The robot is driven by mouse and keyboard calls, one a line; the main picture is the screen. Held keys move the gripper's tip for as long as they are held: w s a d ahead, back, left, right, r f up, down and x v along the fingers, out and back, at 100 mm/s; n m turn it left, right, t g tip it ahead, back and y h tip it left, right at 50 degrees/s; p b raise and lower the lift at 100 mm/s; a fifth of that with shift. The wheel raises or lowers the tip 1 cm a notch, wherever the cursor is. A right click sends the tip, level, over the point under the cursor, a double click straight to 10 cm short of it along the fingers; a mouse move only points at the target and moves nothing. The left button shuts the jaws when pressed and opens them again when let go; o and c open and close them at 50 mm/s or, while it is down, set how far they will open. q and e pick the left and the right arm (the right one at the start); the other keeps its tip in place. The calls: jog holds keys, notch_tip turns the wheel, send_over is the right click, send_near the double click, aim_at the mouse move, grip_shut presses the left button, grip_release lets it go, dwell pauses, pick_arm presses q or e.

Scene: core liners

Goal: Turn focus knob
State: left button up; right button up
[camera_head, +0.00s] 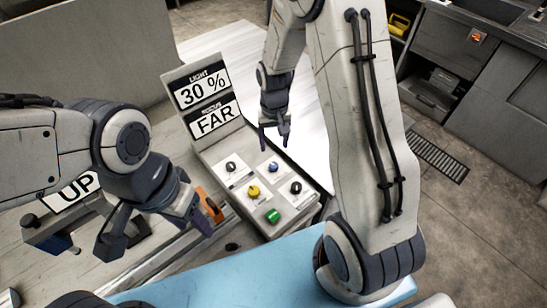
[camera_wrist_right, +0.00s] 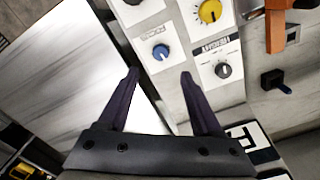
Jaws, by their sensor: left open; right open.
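The control panel (camera_head: 238,207) has a blue knob (camera_head: 273,168), a yellow knob (camera_head: 253,190), two black knobs and a green knob (camera_head: 273,215). The blue knob (camera_wrist_right: 161,52) has a label too small to read surely. Behind the knobs a sign (camera_head: 213,118) reads LIGHT 30 % and FOCUS FAR. My right gripper (camera_head: 274,143) is open and empty, fingers pointing down near the panel's far edge; in the right wrist view the blue knob shows just beyond and between its fingertips (camera_wrist_right: 159,75). My left gripper (camera_head: 155,228) is open and empty, left of the panel.
A black knob (camera_wrist_right: 223,70) sits beside the blue one, close to the right gripper's other finger. An orange part (camera_head: 207,203) stands left of the panel, near my left gripper. A sign reading UP (camera_head: 72,192) is at the left. A light blue surface (camera_head: 240,267) lies in front.

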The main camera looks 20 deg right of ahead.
aim_at(274, 165)
notch_tip(274, 165, down, 10)
jog(key=shift+a+r+p, duration=0.1)
jog(key=shift+r+p, duration=0.1)
jog(key=shift+p, duration=0.7)
